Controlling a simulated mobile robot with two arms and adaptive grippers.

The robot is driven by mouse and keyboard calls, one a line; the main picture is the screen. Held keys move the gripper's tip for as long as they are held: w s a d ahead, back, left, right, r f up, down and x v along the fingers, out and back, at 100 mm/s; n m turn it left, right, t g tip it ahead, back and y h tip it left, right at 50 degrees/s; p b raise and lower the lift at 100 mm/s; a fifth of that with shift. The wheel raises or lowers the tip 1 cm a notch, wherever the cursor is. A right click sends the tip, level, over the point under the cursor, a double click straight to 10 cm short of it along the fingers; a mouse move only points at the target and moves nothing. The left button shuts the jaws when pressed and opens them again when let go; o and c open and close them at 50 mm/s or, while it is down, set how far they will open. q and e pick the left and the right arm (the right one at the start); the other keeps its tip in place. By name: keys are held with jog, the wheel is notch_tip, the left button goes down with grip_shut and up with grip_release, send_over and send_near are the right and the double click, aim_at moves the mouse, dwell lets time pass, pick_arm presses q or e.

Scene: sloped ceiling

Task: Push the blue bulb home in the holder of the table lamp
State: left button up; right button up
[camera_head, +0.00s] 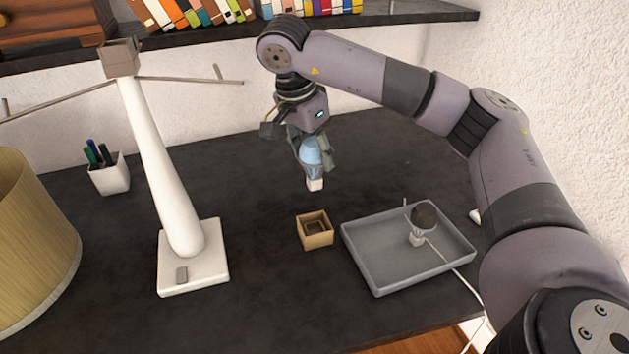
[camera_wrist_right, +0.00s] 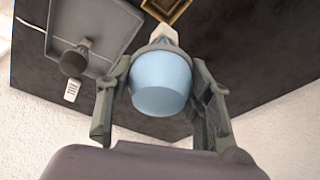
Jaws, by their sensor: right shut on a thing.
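The blue bulb (camera_head: 311,151) is in my right gripper (camera_head: 313,158), held in the air above the dark table with its white base pointing down. In the right wrist view the blue bulb (camera_wrist_right: 160,82) sits between the two fingers of my right gripper (camera_wrist_right: 160,95). The table lamp (camera_head: 160,165) stands at the left, with a white base plate, a white tapered stem and a brown square holder (camera_head: 120,58) on top. The bulb is to the right of the lamp, apart from the holder. My left gripper is not in view.
A small wooden box (camera_head: 314,232) stands open on the table below the bulb. A grey tray (camera_head: 375,262) holds a dark bulb (camera_head: 424,216). A pen cup (camera_head: 109,176) stands at the back left, a lampshade (camera_head: 35,240) at the left edge. A bookshelf (camera_head: 400,18) spans the back.

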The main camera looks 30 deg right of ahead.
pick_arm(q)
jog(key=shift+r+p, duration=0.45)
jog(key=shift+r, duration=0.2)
pick_arm(e)
notch_tip(320, 180, up, 5)
